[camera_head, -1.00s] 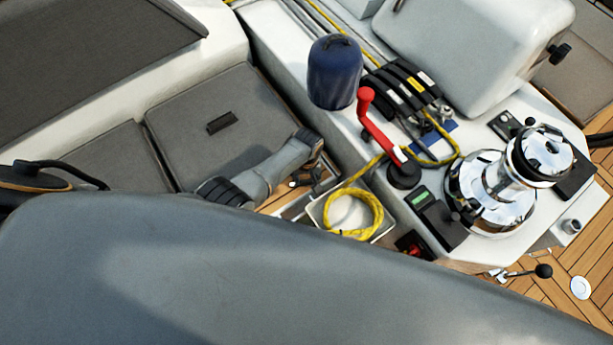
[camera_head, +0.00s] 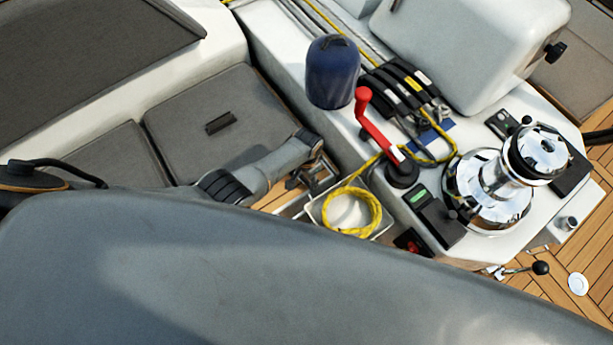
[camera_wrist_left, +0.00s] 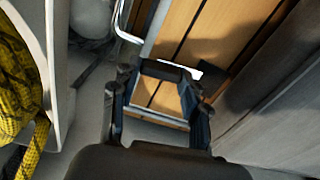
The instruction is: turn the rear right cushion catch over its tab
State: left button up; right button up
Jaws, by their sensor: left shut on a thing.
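My left gripper (camera_head: 318,174) is by the right end of the grey seat cushion (camera_head: 185,135), low over the gap beside the console. My right gripper is not in view.
A white bin with a coiled yellow rope (camera_head: 352,210) stands close right of my gripper. The console beyond carries a red-handled lever (camera_head: 376,125), a blue cover (camera_head: 332,72) and a chrome winch (camera_head: 497,190). Wooden floor (camera_wrist_left: 185,35) lies below the fingers.

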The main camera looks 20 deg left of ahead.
pick_arm(q)
jog(key=shift+s+m, duration=0.1)
jog(key=shift+m, duration=0.5)
jog(key=o, duration=1.2)
jog(key=shift+c, duration=0.2)
notch_tip(320, 180, up, 12)
dwell(0.5)
